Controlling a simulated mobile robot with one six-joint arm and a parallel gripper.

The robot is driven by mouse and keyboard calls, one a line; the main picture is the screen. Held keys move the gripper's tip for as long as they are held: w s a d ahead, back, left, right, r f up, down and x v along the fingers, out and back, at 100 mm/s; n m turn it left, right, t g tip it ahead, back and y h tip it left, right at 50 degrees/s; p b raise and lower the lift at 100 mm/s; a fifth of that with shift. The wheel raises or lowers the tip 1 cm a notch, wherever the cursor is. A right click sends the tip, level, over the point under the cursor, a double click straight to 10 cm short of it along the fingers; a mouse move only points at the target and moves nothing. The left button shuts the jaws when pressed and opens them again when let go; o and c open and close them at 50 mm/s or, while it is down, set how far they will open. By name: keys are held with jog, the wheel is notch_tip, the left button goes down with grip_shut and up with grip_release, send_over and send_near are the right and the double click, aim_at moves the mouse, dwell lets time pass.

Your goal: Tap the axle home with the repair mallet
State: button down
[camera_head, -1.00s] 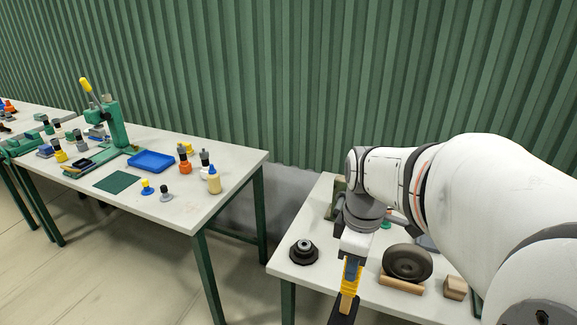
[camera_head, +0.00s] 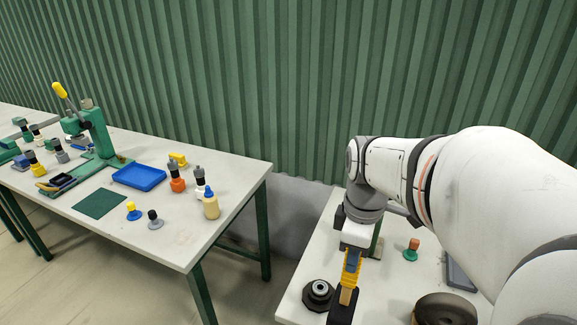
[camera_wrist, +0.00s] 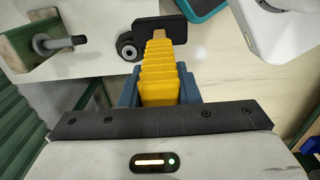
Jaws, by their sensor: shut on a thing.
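My gripper (camera_head: 349,282), with yellow ribbed fingers and blue parts, is shut on a mallet. The mallet's light wooden handle shows below the fingertips, with its black head (camera_head: 342,306) under it. In the wrist view the black head (camera_wrist: 168,29) lies just beyond the fingertips (camera_wrist: 159,46). A grey metal axle (camera_wrist: 62,43) lies at the upper left of the wrist view, seated in a green fixture (camera_wrist: 24,40). The mallet head is to the right of the axle there and apart from it. In the head view the fixture (camera_head: 376,240) is mostly hidden behind my gripper.
A black round hub (camera_head: 318,294) stands on the bench (camera_head: 300,275) left of my gripper. A dark wheel (camera_head: 444,310) is at the lower edge, and a green-based peg (camera_head: 412,250) stands behind. The left bench holds a green press (camera_head: 95,130) and blue tray (camera_head: 139,176).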

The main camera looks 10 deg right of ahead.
dwell(0.3)
jog(key=shift+w+d+r, duration=0.1)
jog(key=shift+w+d, duration=0.55)
jog(key=shift+w, duration=0.3)
jog(key=shift+w+d, duration=0.65)
jog(key=shift+w, duration=0.25)
jog(key=c, duration=1.6)
grip_release()
jog(key=shift+w, duration=0.1)
jog(key=shift+c, duration=0.2)
grip_shut()
jog(key=shift+d+r, duration=0.15)
jog(key=shift+w, duration=0.1)
